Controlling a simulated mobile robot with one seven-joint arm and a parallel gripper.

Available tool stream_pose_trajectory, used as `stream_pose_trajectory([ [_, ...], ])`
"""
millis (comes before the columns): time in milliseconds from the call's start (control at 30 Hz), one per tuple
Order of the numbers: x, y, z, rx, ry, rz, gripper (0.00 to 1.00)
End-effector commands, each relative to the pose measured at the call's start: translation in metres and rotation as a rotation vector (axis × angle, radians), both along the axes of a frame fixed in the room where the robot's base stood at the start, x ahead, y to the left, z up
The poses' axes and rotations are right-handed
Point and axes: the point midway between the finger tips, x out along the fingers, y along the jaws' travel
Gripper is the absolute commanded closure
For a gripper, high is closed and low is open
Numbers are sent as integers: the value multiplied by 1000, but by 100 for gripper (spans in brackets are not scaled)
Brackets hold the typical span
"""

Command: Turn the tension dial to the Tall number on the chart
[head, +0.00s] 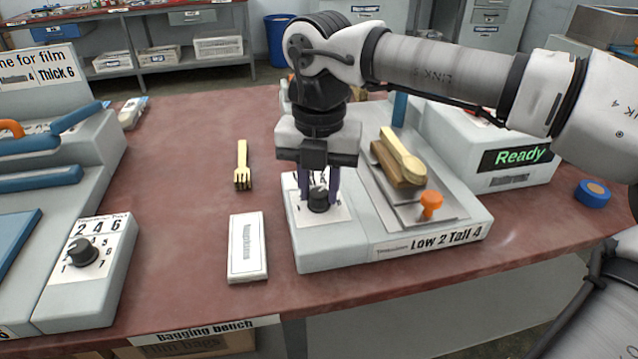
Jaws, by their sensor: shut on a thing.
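The tension dial (319,200) is a black knob on a white numbered plate (339,212) at the left end of a grey press base. My gripper (319,192) points down over it, with its two fingers on either side of the knob and shut on it. The fingers hide part of the dial numbers, so I cannot read the pointer's setting. The chart (430,243) on the front edge of the press reads "Low 2 Tall 4". A wooden spoon (400,155) lies on a wooden block on the press plate, beside an orange knob (431,203).
A wooden fork (242,167) and a white labelled box (248,248) lie left of the press. Another dial (82,252) sits on a grey unit at far left. A "Ready" display (517,156) stands at right, near a blue tape roll (592,193).

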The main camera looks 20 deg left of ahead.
Motion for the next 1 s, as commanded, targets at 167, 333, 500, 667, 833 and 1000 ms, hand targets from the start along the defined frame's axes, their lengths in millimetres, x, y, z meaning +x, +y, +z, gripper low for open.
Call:
stream_pose_trajectory([
  [167, 0, 0, 0, 0, 1, 0, 94],
  [333, 0, 0, 0, 0, 1, 1, 66],
  [500, 0, 0, 0, 0, 0, 1, 50],
  [667, 0, 0, 0, 0, 0, 1, 50],
  [833, 0, 0, 6, 0, -1, 1, 50],
  [1000, 0, 1, 34, 3, 0, 1, 50],
])
